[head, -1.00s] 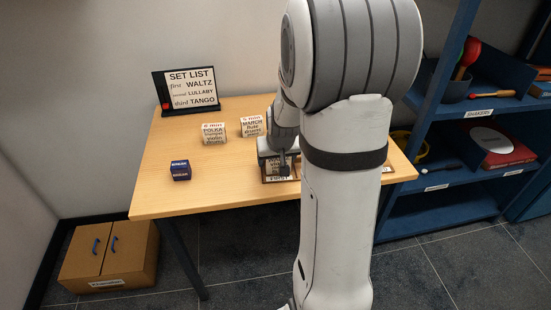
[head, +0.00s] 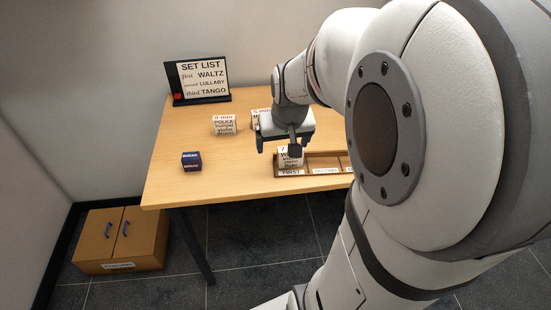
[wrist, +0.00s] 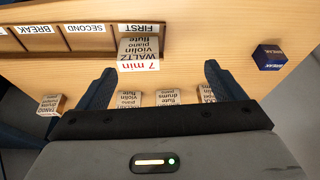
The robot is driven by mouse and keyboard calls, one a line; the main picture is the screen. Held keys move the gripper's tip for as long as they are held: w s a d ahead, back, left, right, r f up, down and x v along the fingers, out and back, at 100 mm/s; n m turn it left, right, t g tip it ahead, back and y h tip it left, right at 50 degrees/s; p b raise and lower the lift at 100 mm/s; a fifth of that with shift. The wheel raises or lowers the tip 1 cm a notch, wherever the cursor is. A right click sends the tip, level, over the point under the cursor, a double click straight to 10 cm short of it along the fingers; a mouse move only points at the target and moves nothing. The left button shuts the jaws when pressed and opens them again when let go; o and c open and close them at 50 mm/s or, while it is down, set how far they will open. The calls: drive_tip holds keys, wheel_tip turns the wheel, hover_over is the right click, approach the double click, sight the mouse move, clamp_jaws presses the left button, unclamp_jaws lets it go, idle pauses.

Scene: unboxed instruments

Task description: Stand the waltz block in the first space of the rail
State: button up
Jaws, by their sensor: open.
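The waltz block (head: 290,158), a pale block with black print and a red "7 min" line, stands upright in the space marked FIRST at the left end of the wooden rail (head: 325,171). In the wrist view the waltz block (wrist: 138,50) sits directly behind the FIRST label of the rail (wrist: 84,29). My gripper (head: 279,147) is open and empty, above and behind the block. In the wrist view its fingers (wrist: 160,70) are spread wide, apart from the block. The rail's right end is hidden by my arm in the head view.
The set list sign (head: 202,79) stands at the back left, reading waltz first. A polka block (head: 224,125) and another pale block (head: 260,118) stand behind the rail. A dark blue break block (head: 191,161) stands at the left. The table's front left is clear.

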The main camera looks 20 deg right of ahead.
drive_tip(key=s+a+n+g, duration=0.2)
drive_tip(key=s+a, duration=0.7)
drive_tip(key=s, duration=0.3)
drive_tip(key=shift+a+r+n+y, duration=0.2)
drive_tip(key=shift+a+n+y, duration=0.1)
drive_tip(key=shift+y, duration=0.1)
